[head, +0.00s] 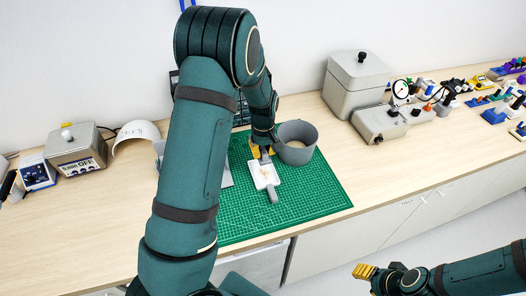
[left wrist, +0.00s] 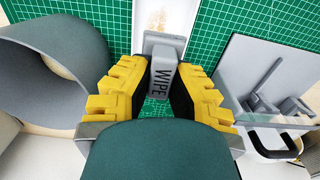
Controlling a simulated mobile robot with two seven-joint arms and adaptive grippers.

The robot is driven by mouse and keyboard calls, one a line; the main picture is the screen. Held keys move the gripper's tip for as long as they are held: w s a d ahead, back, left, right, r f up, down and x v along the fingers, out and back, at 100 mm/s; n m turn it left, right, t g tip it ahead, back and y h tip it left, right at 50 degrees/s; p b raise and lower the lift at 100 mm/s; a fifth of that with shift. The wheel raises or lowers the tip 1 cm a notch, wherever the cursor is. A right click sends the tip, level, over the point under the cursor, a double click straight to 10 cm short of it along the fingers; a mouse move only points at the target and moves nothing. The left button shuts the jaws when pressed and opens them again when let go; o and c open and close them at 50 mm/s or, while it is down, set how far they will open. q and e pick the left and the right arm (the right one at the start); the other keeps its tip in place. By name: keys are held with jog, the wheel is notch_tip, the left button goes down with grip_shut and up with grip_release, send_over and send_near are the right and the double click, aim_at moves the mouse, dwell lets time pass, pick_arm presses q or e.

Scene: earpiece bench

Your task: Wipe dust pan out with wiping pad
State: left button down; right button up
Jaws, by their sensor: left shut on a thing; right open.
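The dust pan (head: 271,184) is a small white pan with a grey handle, lying on the green mat. Tan specks show on its inner surface. It also shows in the left wrist view (left wrist: 192,14), partly covered by the wiping pad. My left gripper (head: 262,152) is at the pan's far end, its yellow fingers shut on the grey wiping pad (left wrist: 164,78), whose grip reads "WIPE". I cannot tell whether the pad touches the pan. My right gripper (head: 365,271) is open and empty, off the bench front at lower right.
A grey round container (head: 298,131) stands close to the right of my left gripper. A grey stand-like piece (left wrist: 262,72) lies on the other side, partly hidden by my arm in the head view. The green mat (head: 318,190) is clear at right. Grey boxes (head: 356,84) stand farther right.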

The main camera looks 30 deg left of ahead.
aim_at(263, 172)
pick_arm(q)
jog(key=shift+f+b, duration=2.45)
jog(key=shift+f, duration=1.2)
jog(key=shift+f+b, duration=0.3)
jog(key=shift+f, duration=0.1)
jog(key=shift+a, duration=0.15)
